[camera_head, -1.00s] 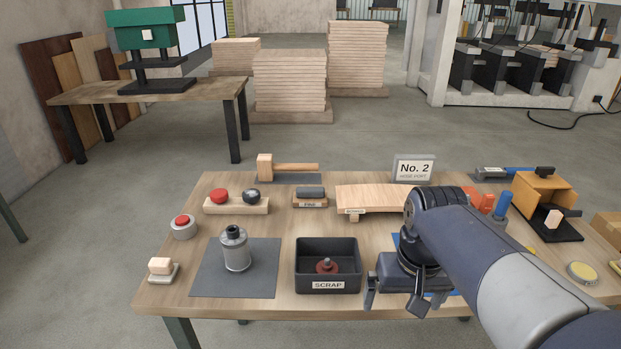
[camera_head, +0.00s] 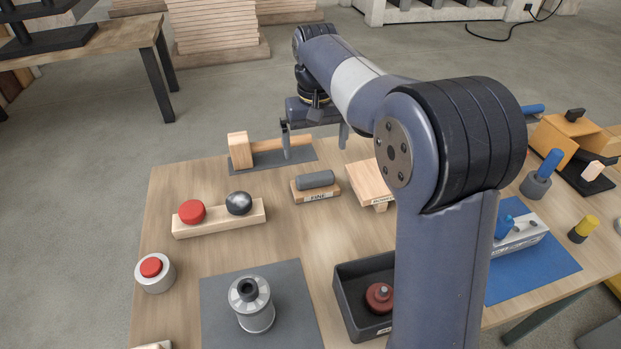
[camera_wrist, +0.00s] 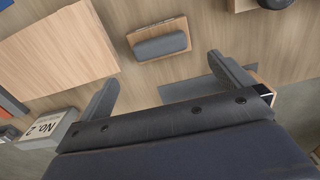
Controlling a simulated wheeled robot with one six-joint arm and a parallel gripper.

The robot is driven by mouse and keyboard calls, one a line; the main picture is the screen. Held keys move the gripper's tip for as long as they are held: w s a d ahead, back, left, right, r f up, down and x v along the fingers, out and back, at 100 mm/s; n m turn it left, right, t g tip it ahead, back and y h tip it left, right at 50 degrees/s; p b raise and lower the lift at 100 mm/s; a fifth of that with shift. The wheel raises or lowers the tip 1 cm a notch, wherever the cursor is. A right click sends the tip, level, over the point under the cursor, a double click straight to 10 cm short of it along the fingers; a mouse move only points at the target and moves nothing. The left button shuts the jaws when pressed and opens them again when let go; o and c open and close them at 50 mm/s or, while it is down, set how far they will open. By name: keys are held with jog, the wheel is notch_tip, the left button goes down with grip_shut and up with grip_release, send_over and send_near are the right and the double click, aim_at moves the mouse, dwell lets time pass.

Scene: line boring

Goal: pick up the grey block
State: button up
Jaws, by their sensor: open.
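The grey block (camera_head: 316,180) is a dark, rounded bar lying on a small wooden stand (camera_head: 317,194) labelled "FINE", right of the middle of the table. It also shows in the wrist view (camera_wrist: 161,46), on its stand, beyond the fingertips. My gripper (camera_head: 315,152) is open and empty. In the head view its fingers hang near the mallet, behind the block. In the wrist view my gripper (camera_wrist: 162,70) has one finger on each side, with the block ahead of the gap and touching neither.
A wooden mallet (camera_head: 238,148) lies on a grey mat behind the block. A wooden rack with a red ball (camera_head: 192,211) and a dark ball (camera_head: 239,203) is left. A wooden board (camera_head: 372,181) is close right, and the scrap bin (camera_head: 349,308) is in front.

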aim_at(315, 175)
notch_tip(315, 175, down, 9)
jog(key=shift+r, duration=0.1)
dwell(0.4)
jog(key=shift+c, duration=0.4)
jog(key=c, duration=0.9)
jog(key=shift+o, duration=0.2)
notch_tip(315, 175, up, 10)
